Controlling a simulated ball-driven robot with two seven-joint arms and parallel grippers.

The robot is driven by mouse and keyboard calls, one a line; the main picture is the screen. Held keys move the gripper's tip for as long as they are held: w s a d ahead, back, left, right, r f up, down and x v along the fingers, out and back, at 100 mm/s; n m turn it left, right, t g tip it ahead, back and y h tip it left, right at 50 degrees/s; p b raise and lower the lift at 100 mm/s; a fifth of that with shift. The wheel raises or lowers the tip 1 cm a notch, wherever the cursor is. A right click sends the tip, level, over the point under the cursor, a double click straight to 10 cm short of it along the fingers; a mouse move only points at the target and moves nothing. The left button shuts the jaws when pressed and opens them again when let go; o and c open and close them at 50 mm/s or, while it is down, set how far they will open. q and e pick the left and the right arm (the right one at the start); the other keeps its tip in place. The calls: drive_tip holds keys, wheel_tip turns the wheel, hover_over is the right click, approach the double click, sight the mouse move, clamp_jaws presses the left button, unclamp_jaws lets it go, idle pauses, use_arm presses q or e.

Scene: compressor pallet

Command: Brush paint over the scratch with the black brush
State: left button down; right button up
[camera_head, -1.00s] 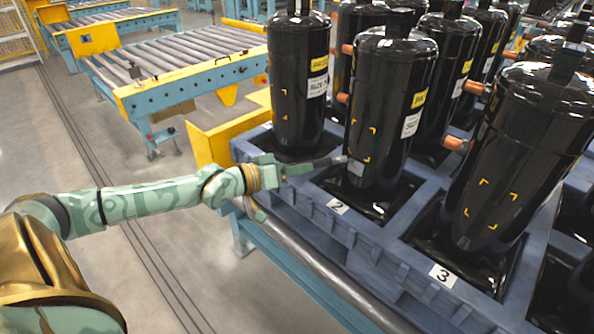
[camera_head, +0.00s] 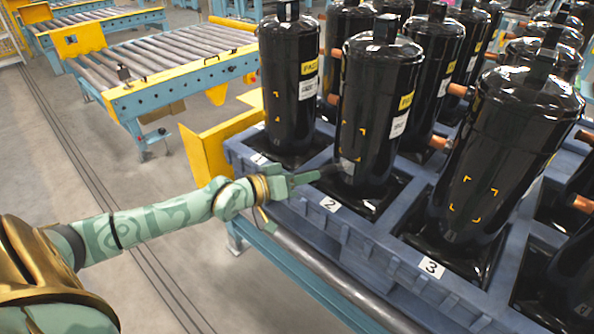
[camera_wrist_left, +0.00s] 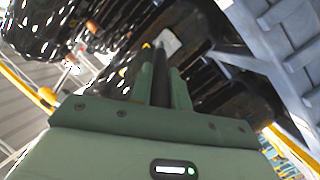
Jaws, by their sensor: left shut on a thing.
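My left gripper (camera_head: 292,179) is shut on the black brush (camera_head: 325,172), which points right toward the lower front of the black compressor (camera_head: 378,95) at the pallet label 2. A pale grey patch (camera_head: 347,166) shows on that compressor by the brush's far end, under the yellow corner marks. I cannot tell whether this patch is the scratch or whether the brush touches it. In the left wrist view the dark brush (camera_wrist_left: 158,75) stands between the green fingers, with a pale patch (camera_wrist_left: 168,42) beside its far end. My right gripper is not in view.
The blue pallet (camera_head: 345,228) carries several black compressors in its pockets, close together, with copper stubs (camera_head: 440,143) sticking out. One compressor (camera_head: 290,85) stands left of the brush, another (camera_head: 510,150) to the right. A yellow bracket (camera_head: 205,150) and conveyor (camera_head: 165,80) lie behind.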

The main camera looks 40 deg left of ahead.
use_arm(q)
drive_tip(key=shift+w+a+f+b, duration=0.1)
drive_tip(key=shift+a+b, duration=0.2)
drive_tip(key=shift+b, duration=0.1)
drive_tip(key=a+b, duration=0.1)
drive_tip(key=a, duration=0.2)
drive_tip(key=shift+w+a+b, duration=0.1)
drive_tip(key=shift+a+b, duration=0.05)
drive_tip(key=shift+b, duration=0.2)
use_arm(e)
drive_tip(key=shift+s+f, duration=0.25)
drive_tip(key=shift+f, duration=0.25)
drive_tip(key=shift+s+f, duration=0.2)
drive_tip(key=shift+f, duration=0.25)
